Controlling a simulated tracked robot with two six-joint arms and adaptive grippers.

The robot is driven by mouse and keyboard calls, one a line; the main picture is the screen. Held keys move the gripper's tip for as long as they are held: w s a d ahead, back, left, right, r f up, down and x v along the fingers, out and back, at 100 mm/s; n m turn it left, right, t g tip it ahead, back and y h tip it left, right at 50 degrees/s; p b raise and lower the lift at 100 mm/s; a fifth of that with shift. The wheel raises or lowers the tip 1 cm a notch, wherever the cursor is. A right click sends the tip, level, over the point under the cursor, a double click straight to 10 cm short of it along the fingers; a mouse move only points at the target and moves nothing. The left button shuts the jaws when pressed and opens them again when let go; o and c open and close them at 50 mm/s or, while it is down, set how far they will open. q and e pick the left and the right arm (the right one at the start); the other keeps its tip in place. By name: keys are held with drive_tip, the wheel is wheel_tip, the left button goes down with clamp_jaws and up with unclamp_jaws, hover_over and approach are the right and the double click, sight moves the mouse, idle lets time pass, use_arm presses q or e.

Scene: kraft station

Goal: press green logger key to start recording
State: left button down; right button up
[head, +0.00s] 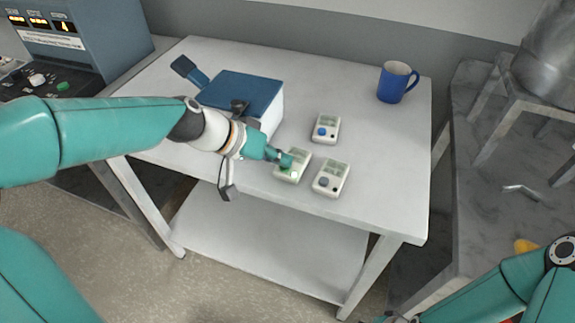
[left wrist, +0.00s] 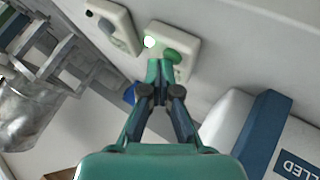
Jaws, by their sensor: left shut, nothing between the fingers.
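The green-key logger (head: 300,172) is a small pale box near the front of the white table, left of the grey-key logger (head: 331,182). My left gripper (head: 287,159) is shut and empty, its fingertips over the green-key logger. In the left wrist view, the shut fingertips (left wrist: 159,68) are at the face of that logger (left wrist: 184,38), beside its round green key (left wrist: 173,56). I cannot tell whether they touch the key. A small lamp (left wrist: 149,42) on the logger glows bright, whitish green. My right gripper is out of view.
A blue-key logger (head: 325,128) stands behind. A blue-lidded box (head: 240,93) sits behind my left wrist, and a blue mug (head: 394,82) at the back right. A console (head: 85,40) stands at the left. The table's right part is clear.

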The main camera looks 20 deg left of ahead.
sight(281, 168)
use_arm(q)
drive_tip(key=shift+r+p, duration=0.5)
drive_tip(key=shift+r, duration=0.35)
drive_tip(key=shift+r+p, duration=1.85)
drive_tip(key=shift+r, duration=0.7)
drive_tip(key=shift+f, duration=0.1)
